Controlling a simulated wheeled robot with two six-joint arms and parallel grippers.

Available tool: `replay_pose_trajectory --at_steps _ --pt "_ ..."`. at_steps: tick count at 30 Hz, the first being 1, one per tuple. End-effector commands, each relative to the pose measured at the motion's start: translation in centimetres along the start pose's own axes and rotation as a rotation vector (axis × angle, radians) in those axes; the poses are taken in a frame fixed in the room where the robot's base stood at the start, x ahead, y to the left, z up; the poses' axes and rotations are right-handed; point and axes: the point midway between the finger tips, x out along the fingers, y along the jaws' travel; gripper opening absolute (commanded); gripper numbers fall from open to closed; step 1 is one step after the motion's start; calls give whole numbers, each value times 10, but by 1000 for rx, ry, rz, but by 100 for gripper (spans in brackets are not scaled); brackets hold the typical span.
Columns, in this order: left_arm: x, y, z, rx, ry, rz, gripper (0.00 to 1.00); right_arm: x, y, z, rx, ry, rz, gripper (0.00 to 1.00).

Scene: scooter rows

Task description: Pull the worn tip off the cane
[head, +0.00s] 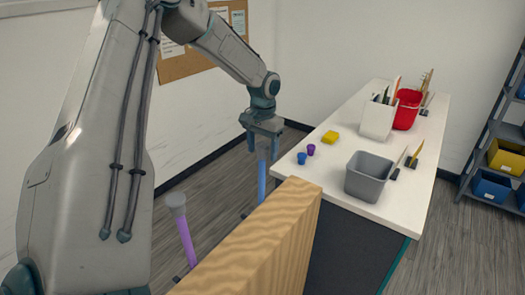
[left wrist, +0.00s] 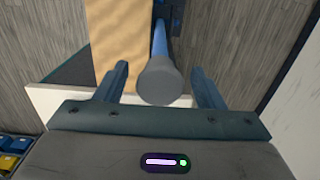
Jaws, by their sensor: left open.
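My left gripper (head: 262,152) points down with its fingers apart, over the top of an upright blue cane (head: 262,183). In the left wrist view, the cane's grey round tip (left wrist: 160,83) shows between the two open fingers, with a gap on both sides. The blue shaft (left wrist: 160,40) runs away beyond it. In the head view I cannot make out this grey tip clearly. A purple cane (head: 185,240) with a grey tip (head: 176,203) stands nearer, beside my arm. My right gripper is not in view.
A wooden panel (head: 265,240) stands close to the canes. The white table (head: 335,155) holds a blue cap (head: 302,158), a purple cap (head: 311,149), a yellow block (head: 330,137), a grey bin (head: 368,177), a white holder (head: 378,120) and a red bucket (head: 406,110).

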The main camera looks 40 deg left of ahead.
Motion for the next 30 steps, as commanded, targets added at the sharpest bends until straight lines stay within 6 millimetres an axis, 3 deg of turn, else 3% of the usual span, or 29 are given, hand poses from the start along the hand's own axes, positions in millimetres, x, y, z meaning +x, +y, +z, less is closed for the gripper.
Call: replay_pose_trajectory --at_steps 11,20,30 --pt "0 0 0 0 0 0 63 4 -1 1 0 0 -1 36" --pt "0 0 0 0 0 0 6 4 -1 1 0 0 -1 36" --pt "-7 0 0 0 1 0 3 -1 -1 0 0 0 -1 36"
